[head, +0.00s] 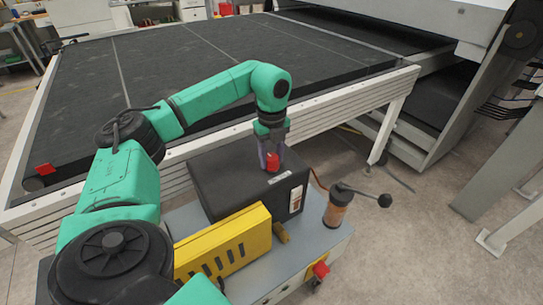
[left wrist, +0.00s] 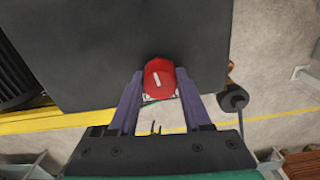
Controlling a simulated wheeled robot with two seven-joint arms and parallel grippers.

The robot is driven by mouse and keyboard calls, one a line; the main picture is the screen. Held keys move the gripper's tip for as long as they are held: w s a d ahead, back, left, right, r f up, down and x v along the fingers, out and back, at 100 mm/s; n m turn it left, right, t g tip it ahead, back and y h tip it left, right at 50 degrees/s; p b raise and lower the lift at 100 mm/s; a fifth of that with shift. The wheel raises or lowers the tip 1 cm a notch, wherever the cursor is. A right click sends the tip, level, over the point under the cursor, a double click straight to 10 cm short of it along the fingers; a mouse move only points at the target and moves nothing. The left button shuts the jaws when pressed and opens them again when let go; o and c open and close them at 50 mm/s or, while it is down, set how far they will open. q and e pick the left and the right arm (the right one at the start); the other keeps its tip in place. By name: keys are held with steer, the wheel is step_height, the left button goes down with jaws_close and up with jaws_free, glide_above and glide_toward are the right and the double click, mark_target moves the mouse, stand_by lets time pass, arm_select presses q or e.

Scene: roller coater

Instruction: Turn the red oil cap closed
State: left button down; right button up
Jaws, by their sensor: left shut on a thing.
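The red oil cap (head: 272,162) sits on top of the black box-shaped unit (head: 225,178), near its front right edge. My left gripper (head: 270,155) reaches down from above with its fingers around the cap. In the left wrist view the red cap (left wrist: 159,79) is between the two purple-grey fingertips (left wrist: 159,88), and the gripper is shut on it. A white line mark runs almost lengthwise along the cap's top. The cap's lower part is hidden by the fingers in the head view. My right gripper is not in view.
A yellow slotted guard (head: 222,245) stands in front of the black unit on a grey base (head: 325,240). A brown cylinder (head: 337,208) with a black-knobbed lever (head: 384,200) stands to the right. The large black conveyor bed (head: 205,60) lies behind.

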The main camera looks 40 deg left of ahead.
arm_select(q)
steer(key=m+p, duration=0.1)
steer(key=m, duration=0.4)
steer(key=shift+r, duration=0.1)
steer(key=m+p, duration=0.1)
steer(key=m, duration=0.3)
steer(key=shift+m, duration=0.3)
steer(key=m, duration=0.4)
steer(key=shift+m+p, duration=0.3)
steer(key=m, duration=0.4)
steer(key=shift+m, duration=0.3)
steer(key=m, duration=0.9)
steer(key=shift+p, duration=0.3)
steer(key=m, duration=0.5)
steer(key=shift+r, duration=0.1)
steer(key=m, duration=0.4)
steer(key=shift+w, duration=0.1)
steer(key=shift+m, duration=0.4)
